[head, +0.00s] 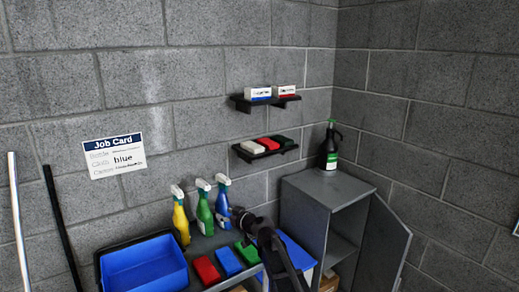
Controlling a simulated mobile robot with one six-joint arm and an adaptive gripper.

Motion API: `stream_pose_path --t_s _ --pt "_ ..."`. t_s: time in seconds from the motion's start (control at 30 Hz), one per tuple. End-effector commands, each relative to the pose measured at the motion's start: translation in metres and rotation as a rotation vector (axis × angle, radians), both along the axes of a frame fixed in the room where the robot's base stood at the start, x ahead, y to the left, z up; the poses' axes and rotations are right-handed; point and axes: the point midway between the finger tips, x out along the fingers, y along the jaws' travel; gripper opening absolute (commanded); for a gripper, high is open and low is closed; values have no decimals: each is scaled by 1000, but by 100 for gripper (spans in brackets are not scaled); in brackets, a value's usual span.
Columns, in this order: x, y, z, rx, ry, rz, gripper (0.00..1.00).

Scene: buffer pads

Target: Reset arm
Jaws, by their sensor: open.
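My arm (278,262) reaches up from the bottom edge, in front of the grey bench. Its dark end, my gripper (240,214), is small and lies just right of the blue spray bottle in the picture. My gripper is open, and I see nothing held in it. I cannot tell its exact distance from the bottle. The arm hides part of the bench and of a blue and white box (298,256) behind it.
Yellow (180,218), green (204,212) and blue (222,206) spray bottles stand on the bench. Red (206,270), blue (228,262) and green (247,252) pads lie before them. A blue tray (145,268) is left.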

Motion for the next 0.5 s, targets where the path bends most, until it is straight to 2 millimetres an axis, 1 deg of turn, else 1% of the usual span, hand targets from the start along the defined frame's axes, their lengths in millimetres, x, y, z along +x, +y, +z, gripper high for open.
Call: stream_pose_path --t_s 0.03,0.17,0.27,0.47,0.5 --pt "-17 -13 -9 -23 46 15 60" --pt "-49 -41 -35 -93 197 43 60" --pt "-75 -66 -57 -153 326 38 60" --pt "-131 -126 -98 -283 613 -45 60" --pt "-143 -140 -105 -309 672 -74 60"
